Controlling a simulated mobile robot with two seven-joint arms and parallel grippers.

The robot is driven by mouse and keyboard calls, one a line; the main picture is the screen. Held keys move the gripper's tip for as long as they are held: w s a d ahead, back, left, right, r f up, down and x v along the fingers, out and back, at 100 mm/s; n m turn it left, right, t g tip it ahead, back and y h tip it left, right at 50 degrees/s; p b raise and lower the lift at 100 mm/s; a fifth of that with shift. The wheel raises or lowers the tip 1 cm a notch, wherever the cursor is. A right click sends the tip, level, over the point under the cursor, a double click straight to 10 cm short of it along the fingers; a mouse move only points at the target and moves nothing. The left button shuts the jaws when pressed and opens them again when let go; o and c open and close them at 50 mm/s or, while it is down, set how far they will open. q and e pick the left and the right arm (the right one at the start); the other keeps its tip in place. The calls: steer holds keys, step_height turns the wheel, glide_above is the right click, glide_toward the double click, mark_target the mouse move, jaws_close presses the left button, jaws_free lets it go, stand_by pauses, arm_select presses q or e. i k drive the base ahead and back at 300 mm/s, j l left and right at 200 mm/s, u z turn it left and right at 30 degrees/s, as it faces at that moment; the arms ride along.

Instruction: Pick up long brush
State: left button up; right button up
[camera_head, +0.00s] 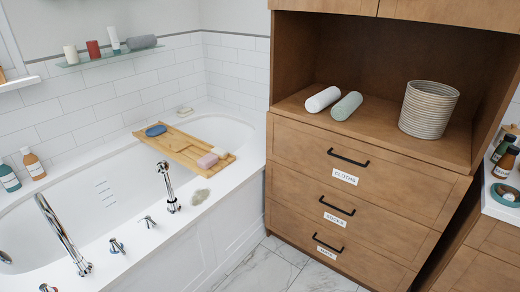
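I cannot make out a clear long brush in the head view. A small blue oval item (156,130) lies on the far left end of the wooden bath tray (178,143); I cannot tell if it is a brush. A small brownish, rough item (200,196) lies on the bath's front rim, right of the tall chrome tap; it is too small to name surely. Neither of my grippers is in view.
The white bathtub (100,165) has chrome fittings (168,186) along its front rim. Pink soap (207,160) is on the tray. A wooden cabinet (350,195) with labelled drawers holds rolled towels (323,99) and a woven basket (428,110). A glass shelf (110,56) holds candles.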

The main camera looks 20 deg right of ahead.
mark_target(223, 154)
steer(key=z, duration=0.35)
steer(key=u, duration=0.25)
steer(key=i+l+u, duration=0.15)
steer(key=i+u, duration=0.15)
steer(key=u, duration=0.2)
steer(key=i+l+u, duration=0.2)
steer(key=u, duration=0.25)
steer(key=i+l+u, duration=0.15)
steer(key=l, duration=0.25)
steer(key=i+l+u, duration=0.15)
steer(key=i+l, duration=0.35)
steer(key=l, duration=0.15)
steer(key=i+l, duration=0.1)
steer(key=l, duration=0.15)
steer(key=i+l, duration=0.15)
steer(key=l, duration=0.15)
